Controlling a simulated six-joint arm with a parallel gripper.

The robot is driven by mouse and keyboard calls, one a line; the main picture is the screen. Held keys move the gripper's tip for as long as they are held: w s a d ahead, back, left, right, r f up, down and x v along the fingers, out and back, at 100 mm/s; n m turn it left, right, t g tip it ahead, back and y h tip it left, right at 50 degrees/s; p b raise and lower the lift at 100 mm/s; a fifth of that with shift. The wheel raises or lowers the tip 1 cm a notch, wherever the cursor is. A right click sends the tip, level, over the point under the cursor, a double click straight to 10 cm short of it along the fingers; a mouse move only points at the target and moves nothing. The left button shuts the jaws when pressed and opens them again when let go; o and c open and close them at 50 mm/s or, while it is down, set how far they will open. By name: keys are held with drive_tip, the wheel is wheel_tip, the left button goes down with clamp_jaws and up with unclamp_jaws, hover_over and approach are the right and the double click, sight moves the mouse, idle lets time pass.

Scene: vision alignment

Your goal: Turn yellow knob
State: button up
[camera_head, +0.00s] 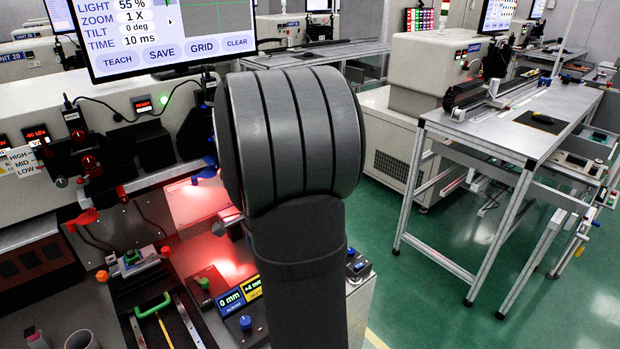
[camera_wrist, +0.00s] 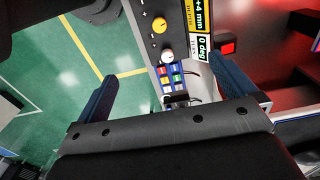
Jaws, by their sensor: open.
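The yellow knob (camera_wrist: 159,25) shows in the wrist view on a grey control panel, near the top centre. A white knob (camera_wrist: 167,57) sits just below it on the same panel. My gripper (camera_wrist: 164,67) is open and empty, with one dark blue finger on each side of the panel strip. The yellow knob lies beyond the fingertips in the picture, and nothing is between the fingers' pads and held. In the head view my arm covers the middle, and neither the gripper nor the yellow knob can be made out.
Label displays (camera_wrist: 201,30) and a red button (camera_wrist: 228,47) lie right of the knobs. Small coloured buttons (camera_wrist: 172,78) sit below the white knob. In the head view a blue knob (camera_head: 245,322) stands left of my arm. Green floor (camera_head: 430,290) is open to the right.

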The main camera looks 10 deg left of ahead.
drive_tip(key=shift+c, duration=0.4)
drive_tip(key=c, duration=1)
wheel_tip(320, 180, down, 19)
drive_tip(key=n, duration=2.2)
drive_tip(key=shift+s+f+n, duration=0.1)
drive_tip(key=shift+f+n, duration=0.05)
drive_tip(key=shift+n, duration=0.25)
drive_tip(key=shift+c, duration=0.5)
drive_tip(key=c, duration=0.9)
